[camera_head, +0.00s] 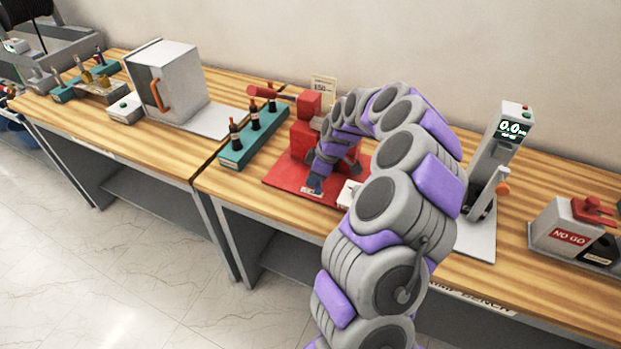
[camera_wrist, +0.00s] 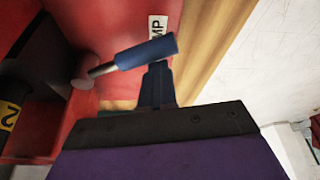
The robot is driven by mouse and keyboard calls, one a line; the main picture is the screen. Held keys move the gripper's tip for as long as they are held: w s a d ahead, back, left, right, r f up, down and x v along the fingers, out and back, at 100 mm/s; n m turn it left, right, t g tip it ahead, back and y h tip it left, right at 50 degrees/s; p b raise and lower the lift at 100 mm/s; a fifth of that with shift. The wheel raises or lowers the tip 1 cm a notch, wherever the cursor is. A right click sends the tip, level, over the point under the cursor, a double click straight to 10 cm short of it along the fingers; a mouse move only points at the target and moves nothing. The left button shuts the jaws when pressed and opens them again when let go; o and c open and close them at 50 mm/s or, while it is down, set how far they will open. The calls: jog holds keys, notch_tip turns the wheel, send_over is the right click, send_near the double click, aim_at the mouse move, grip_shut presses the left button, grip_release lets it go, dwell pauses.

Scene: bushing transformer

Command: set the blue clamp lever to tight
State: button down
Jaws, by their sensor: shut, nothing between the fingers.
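The blue clamp lever (camera_wrist: 148,51) shows in the wrist view as a blue grip on a silver rod. The rod runs down-left to a round red pivot (camera_wrist: 82,84) beside a dark block. My gripper (camera_wrist: 157,68) is shut and empty, with its dark fingertips just below the right part of the blue grip; I cannot tell whether they touch. In the head view my gripper (camera_head: 316,184) is low at the front of the red fixture (camera_head: 306,132), where lever and fingertips are hard to separate.
The fixture stands on a red base plate (camera_head: 280,180) on the wooden bench. A teal rack (camera_head: 238,152) with dark-bodied tools is to its left. A gauge with a lit display (camera_head: 500,140) and a "NO GO" box (camera_head: 565,232) are to the right. My arm hides part of the bench.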

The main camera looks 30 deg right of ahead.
jog(key=shift+d, duration=0.1)
jog(key=shift+w+a+r, duration=0.1)
jog(key=shift+w+a, duration=0.1)
jog(key=shift+a, duration=0.25)
jog(key=shift+w+a+r+p, duration=0.55)
jog(key=shift+w+a+r, duration=0.3)
jog(key=shift+w+a, duration=0.05)
jog(key=p+v, duration=0.1)
jog(key=v, duration=0.7)
jog(key=shift+d+r+p, duration=0.15)
jog(key=shift+r+p, duration=0.15)
